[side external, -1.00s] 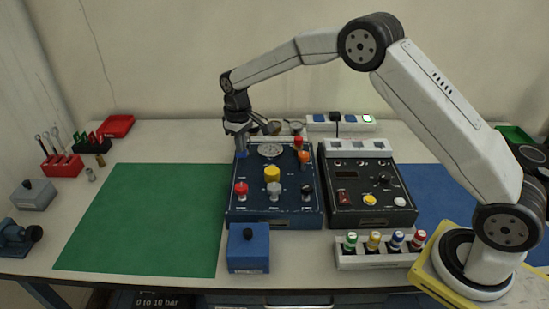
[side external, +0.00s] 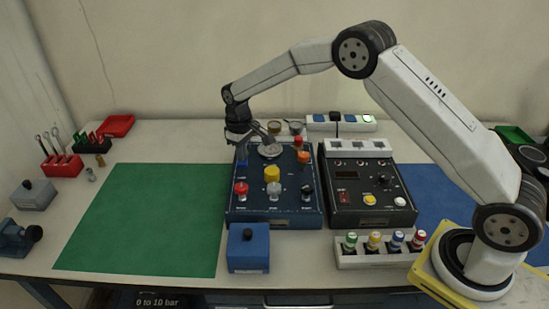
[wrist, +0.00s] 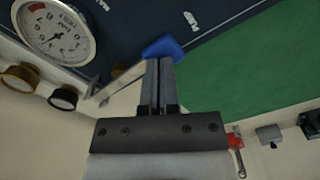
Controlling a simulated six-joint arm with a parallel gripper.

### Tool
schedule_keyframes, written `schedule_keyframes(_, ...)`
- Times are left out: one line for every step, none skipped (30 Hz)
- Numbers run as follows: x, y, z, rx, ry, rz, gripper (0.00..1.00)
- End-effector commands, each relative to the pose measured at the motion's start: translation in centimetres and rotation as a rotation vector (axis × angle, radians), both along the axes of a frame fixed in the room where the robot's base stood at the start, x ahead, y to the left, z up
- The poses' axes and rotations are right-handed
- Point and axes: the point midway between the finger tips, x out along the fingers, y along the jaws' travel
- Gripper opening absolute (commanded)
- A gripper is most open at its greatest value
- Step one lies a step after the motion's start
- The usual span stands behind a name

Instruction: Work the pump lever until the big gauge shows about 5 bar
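The blue end of the pump lever (side external: 242,158) is at the panel's back left corner. My gripper (side external: 240,140) is low above that corner. In the wrist view, its fingers (wrist: 159,62) are close together, right in front of the blue lever end (wrist: 163,46) and partly hiding it. I cannot tell whether they touch it.
A black instrument box (side external: 368,211) stands right of the panel. A blue box (side external: 248,250) and a rack of colored bottles (side external: 382,262) stand in front. The green mat (side external: 145,220) is clear. Small gauges (wrist: 62,97) lie behind the panel.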

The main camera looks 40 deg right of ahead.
Motion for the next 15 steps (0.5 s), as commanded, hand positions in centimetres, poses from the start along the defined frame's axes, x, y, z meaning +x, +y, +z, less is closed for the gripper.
schedule_keyframes(0.0,0.1,0.0,0.001,0.000,0.001,0.00)
schedule_keyframes(0.0,0.1,0.0,0.001,0.000,0.001,0.00)
schedule_keyframes(0.0,0.1,0.1,0.001,0.000,0.001,0.00)
schedule_keyframes(0.0,0.1,0.2,0.001,0.000,0.001,0.00)
schedule_keyframes(0.0,0.1,0.3,0.001,0.000,0.001,0.00)
schedule_keyframes(0.0,0.1,0.5,0.001,0.000,0.001,0.00)
schedule_keyframes(0.0,0.1,0.6,0.001,0.000,0.001,0.00)
schedule_keyframes(0.0,0.1,0.8,0.001,0.000,0.001,0.00)
schedule_keyframes(0.0,0.1,1.0,0.001,0.000,0.001,0.00)
schedule_keyframes(0.0,0.1,1.2,0.001,0.000,0.001,0.00)
schedule_keyframes(0.0,0.1,1.4,0.001,0.000,0.001,0.00)
schedule_keyframes(0.0,0.1,1.6,0.001,0.000,0.001,0.00)
schedule_keyframes(0.0,0.1,1.7,0.001,0.000,0.001,0.00)
schedule_keyframes(0.0,0.1,1.9,0.001,0.000,0.001,0.00)
schedule_keyframes(0.0,0.1,2.1,0.001,0.001,0.001,0.00)
